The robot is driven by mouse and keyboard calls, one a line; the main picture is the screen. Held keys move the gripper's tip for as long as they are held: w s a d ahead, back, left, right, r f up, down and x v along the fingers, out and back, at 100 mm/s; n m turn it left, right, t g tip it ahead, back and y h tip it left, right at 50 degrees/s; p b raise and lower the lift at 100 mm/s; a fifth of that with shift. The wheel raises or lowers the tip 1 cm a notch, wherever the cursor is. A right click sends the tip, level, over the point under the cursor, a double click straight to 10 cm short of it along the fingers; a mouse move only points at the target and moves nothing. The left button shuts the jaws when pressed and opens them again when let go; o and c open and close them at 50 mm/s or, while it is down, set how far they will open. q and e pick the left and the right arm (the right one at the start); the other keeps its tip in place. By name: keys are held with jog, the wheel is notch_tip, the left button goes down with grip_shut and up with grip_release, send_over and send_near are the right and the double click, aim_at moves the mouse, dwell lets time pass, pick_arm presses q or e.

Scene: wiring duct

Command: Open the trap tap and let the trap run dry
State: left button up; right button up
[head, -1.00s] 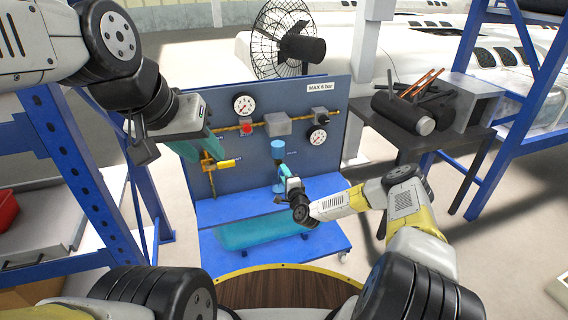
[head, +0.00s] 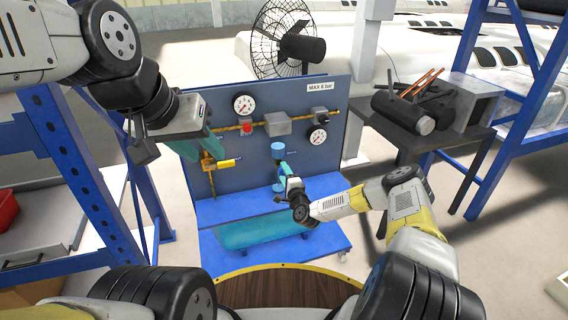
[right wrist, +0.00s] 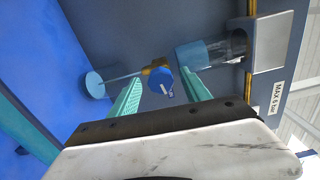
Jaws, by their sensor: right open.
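The trap (head: 278,149) is a clear bowl with a blue top on the blue-grey panel. In the right wrist view the trap (right wrist: 212,56) lies sideways, and its tap (right wrist: 162,80) has a round blue knob with a white mark on a brass body. A thin tube runs from the tap to a blue disc (right wrist: 95,84). My right gripper (head: 284,170) is open in front of the tap; in the wrist view its teal fingers stand on either side of the knob, apparently apart from it. My left gripper (head: 168,150) is high at the left, its teal fingers apart and empty.
The panel carries gauges (head: 243,104), a red knob (head: 246,128), a grey box (head: 277,124) and a yellow-handled valve (head: 229,163). A dark table (head: 400,128) stands right; blue racks flank both sides.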

jog(key=v, duration=0.7)
jog(key=shift+s, duration=0.35)
jog(key=shift+d, duration=0.1)
